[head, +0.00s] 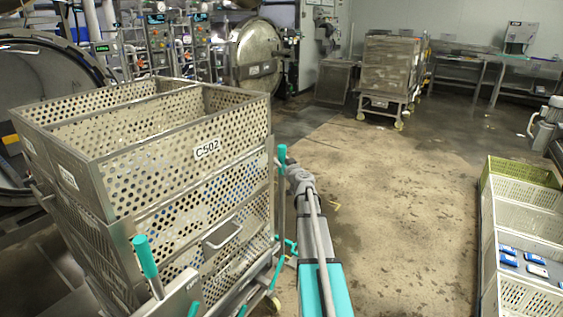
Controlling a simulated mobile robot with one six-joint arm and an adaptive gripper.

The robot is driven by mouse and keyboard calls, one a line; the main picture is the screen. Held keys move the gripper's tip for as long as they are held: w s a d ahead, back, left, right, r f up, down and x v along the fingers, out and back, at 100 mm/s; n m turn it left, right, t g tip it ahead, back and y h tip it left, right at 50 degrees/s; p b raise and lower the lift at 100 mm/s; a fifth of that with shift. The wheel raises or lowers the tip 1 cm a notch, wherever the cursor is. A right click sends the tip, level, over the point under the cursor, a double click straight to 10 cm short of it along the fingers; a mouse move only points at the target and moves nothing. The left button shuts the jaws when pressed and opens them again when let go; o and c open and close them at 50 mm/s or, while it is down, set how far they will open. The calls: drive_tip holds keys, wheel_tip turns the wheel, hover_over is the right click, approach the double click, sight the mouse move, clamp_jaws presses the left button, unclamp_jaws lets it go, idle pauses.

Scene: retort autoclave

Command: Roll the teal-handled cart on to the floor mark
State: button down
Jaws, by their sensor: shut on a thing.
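The teal-handled cart (225,262) fills the left foreground, carrying a tall perforated metal basket labelled C502 (190,150). One upright teal handle (145,257) stands at its near left corner. The other teal handle (282,153) is at its right side. My gripper (286,163) is at this right handle, shut on it; the fingers are small and partly hidden. Any other part of the floor mark is hidden or cannot be made out.
A round autoclave door (257,55) stands open behind the cart. Another loaded cart (388,75) stands at the back. Several crates (520,220) line the right edge, some holding blue packs. The wet concrete floor (410,190) between is clear.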

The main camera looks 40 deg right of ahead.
drive_tip(key=s, duration=0.1)
drive_tip(key=s+d, duration=0.1)
drive_tip(key=s, duration=0.1)
drive_tip(key=s+d, duration=0.1)
drive_tip(key=s, duration=0.1)
drive_tip(key=shift+d, duration=0.2)
drive_tip(key=shift+r, duration=0.1)
drive_tip(key=c, duration=0.7)
unclamp_jaws()
drive_tip(key=o, duration=0.4)
drive_tip(key=shift+w, duration=0.1)
drive_tip(key=shift+o, duration=0.2)
drive_tip(key=shift+a, duration=0.1)
drive_tip(key=shift+s, duration=0.2)
